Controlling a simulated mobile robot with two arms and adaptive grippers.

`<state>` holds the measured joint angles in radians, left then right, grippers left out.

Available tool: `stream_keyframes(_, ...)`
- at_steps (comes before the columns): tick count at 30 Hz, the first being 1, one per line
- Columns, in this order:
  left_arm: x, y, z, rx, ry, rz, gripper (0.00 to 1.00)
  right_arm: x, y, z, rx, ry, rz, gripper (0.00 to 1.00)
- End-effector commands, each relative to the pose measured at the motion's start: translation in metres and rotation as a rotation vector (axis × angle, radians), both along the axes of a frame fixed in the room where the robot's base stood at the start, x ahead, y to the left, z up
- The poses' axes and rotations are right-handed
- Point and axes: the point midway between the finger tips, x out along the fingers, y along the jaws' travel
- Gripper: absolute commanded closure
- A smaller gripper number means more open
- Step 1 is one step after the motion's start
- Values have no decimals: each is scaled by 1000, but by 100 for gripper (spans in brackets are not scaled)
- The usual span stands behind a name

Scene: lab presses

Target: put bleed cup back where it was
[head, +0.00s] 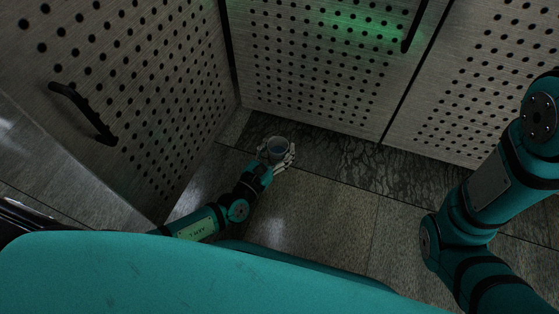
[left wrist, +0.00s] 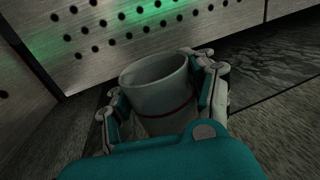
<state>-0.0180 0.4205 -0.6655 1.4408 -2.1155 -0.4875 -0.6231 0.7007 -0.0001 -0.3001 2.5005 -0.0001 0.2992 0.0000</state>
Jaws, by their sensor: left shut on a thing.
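The bleed cup (head: 277,147) is a small pale grey, open-topped cup near the floor by the corner of the perforated panels. My left gripper (head: 276,154) is shut on it, with fingers on both sides. In the left wrist view the cup (left wrist: 156,86) stands between the two fingers of the left gripper (left wrist: 163,100), mouth up and slightly tilted in the picture, with a thin reddish band low on its side. Its lower part is hidden by my wrist, so I cannot tell whether it touches the floor. My right gripper is out of view.
Perforated metal panels (head: 310,75) stand behind and to the left (head: 130,110) of the cup, with black handles (head: 85,112). The tiled floor (head: 330,215) is clear to the right of the cup. A dark wet-looking strip (head: 375,165) runs along the back panels' base.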

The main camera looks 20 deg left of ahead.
Motion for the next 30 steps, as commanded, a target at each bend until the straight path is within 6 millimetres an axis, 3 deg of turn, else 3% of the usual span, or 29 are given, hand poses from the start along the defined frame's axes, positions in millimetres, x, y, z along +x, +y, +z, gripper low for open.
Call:
stream_keyframes(8, 0, 0, -38, -1, -2, 1, 81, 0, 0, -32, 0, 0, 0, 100)
stream_keyframes(20, 0, 0, -40, 0, -2, 0, 81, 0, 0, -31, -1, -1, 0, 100)
stream_keyframes(21, 0, 0, -41, 1, -1, 0, 47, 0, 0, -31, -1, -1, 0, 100)
stream_keyframes(27, 0, 0, -41, 0, -1, 1, 21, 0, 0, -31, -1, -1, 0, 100)
stream_keyframes(30, 0, 0, -41, 0, -1, 1, 18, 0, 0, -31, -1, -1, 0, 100)
